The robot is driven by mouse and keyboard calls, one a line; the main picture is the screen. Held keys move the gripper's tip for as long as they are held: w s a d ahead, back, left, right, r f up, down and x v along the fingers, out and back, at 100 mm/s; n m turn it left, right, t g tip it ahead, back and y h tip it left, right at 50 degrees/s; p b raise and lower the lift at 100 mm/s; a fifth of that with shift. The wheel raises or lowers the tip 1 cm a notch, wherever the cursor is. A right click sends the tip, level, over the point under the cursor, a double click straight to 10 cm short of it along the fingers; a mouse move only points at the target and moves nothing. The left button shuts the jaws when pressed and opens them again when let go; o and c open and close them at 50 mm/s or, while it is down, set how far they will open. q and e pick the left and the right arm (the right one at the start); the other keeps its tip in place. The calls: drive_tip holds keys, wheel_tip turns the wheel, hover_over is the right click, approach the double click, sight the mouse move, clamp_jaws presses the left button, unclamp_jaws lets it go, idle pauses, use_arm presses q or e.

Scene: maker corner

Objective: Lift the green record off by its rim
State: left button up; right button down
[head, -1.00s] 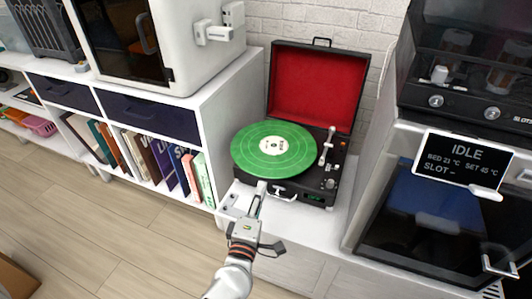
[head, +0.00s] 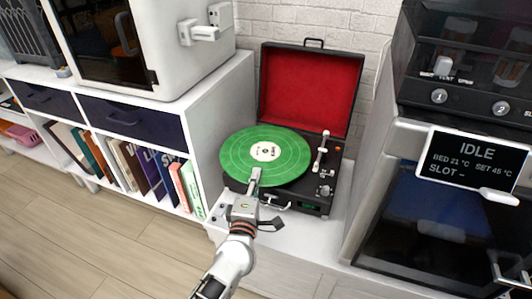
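The green record (head: 287,166) with a cream label lies on the open black record player (head: 318,195), whose red-lined lid (head: 308,92) stands up at the back. The record's front edge overhangs the player's front left. My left gripper (head: 255,176) is at the record's front rim, with a pale finger overlapping the rim in the picture. Its other finger is hidden, so I cannot tell whether it is closed on the rim. The tonearm (head: 320,155) is at the right, beside the record. My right gripper is not in view.
A white printer-like machine (head: 185,75) stands on the shelf unit at the left, above books (head: 150,170). A machine with an IDLE screen (head: 473,162) stands close at the right. A brick wall is behind the player.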

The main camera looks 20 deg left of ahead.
use_arm(q)
drive_tip(key=shift+w+a+f, duration=0.1)
drive_tip(key=shift+w+f, duration=0.2)
drive_tip(key=shift+w, duration=0.3)
drive_tip(key=shift+w+a, duration=0.1)
drive_tip(key=shift+w, duration=0.25)
drive_tip(key=shift+w+r, duration=0.1)
drive_tip(key=shift+w, duration=0.05)
drive_tip(key=shift+r, duration=0.1)
clamp_jaws()
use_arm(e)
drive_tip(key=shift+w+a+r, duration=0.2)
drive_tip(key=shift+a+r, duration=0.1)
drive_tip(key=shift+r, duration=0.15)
use_arm(q)
drive_tip(key=shift+r, duration=0.1)
